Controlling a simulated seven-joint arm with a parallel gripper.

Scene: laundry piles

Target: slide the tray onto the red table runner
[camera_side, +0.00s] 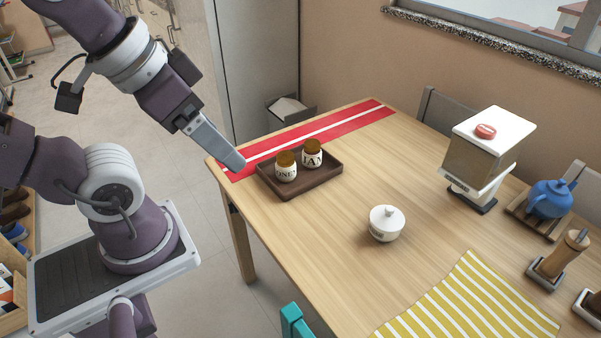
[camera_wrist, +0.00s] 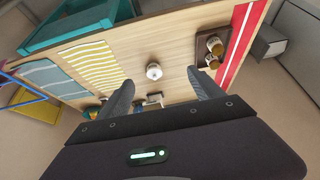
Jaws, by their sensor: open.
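The brown tray (camera_side: 322,181) sits on the wooden table in the side view, with two labelled jars (camera_side: 286,167) with brown lids standing in it. The red table runner (camera_side: 355,122), with a white stripe, lies along the table's far-left end. The tray's back-left edge is close to or at the runner's near edge; I cannot tell if it overlaps. My gripper (camera_side: 238,162) is above the table's left corner, left of the tray. In the wrist view, the gripper (camera_wrist: 162,88) is open and empty, with the tray (camera_wrist: 203,59) and runner (camera_wrist: 238,45) at upper right.
A white lidded bowl (camera_side: 386,224) stands right of the tray. A yellow striped cloth (camera_side: 470,300) lies at the front. A dispenser (camera_side: 488,150) and blue teapot (camera_side: 549,199) stand at the right. The table between tray and dispenser is clear.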

